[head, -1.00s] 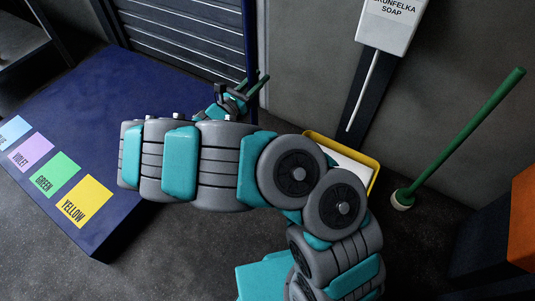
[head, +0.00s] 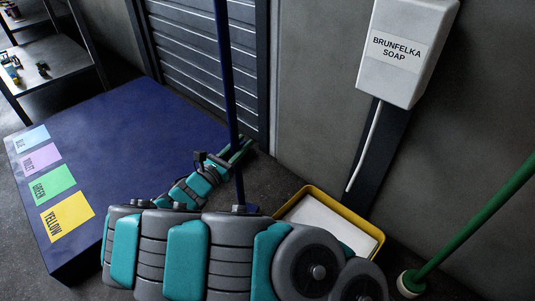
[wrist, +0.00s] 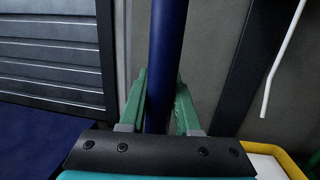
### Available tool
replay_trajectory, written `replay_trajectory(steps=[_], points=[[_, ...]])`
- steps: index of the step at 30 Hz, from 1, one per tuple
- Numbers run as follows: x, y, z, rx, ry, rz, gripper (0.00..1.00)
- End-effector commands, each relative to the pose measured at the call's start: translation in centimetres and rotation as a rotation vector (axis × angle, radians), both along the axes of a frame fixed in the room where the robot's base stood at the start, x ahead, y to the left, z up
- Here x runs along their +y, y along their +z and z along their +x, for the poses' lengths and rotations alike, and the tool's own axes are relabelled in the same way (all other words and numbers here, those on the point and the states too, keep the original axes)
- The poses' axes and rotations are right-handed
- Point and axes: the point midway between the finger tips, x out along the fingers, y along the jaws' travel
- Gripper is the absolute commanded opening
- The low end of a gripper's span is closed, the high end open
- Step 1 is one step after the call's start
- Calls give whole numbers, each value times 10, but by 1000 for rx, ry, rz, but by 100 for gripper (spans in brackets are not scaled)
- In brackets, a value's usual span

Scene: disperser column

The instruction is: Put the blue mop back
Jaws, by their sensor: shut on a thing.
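The blue mop's long dark blue handle (head: 230,90) stands nearly upright in the head view, in front of the shutter door. My gripper (head: 238,152) is shut on the handle. In the wrist view the handle (wrist: 165,60) runs between the two green fingers of my gripper (wrist: 161,105).
A dark blue platform (head: 130,130) with coloured labels lies at left. A yellow-rimmed tray (head: 284,207) sits below the soap dispenser (head: 405,50). A green-handled mop (head: 480,220) leans at right. A shelf (head: 65,80) stands at far left.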

Motion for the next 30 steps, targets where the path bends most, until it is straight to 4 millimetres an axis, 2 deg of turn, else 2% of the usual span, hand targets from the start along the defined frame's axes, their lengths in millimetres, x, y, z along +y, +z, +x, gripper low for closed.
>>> replay_trajectory(steps=[9, 15, 20, 30], points=[[-41, -6, 54, -4, -8, -1, 0], [-60, -9, 84, -4, -4, 1, 0], [-67, -10, 97, -4, -1, 1, 0], [-75, -13, 107, -3, -1, -1, 0]])
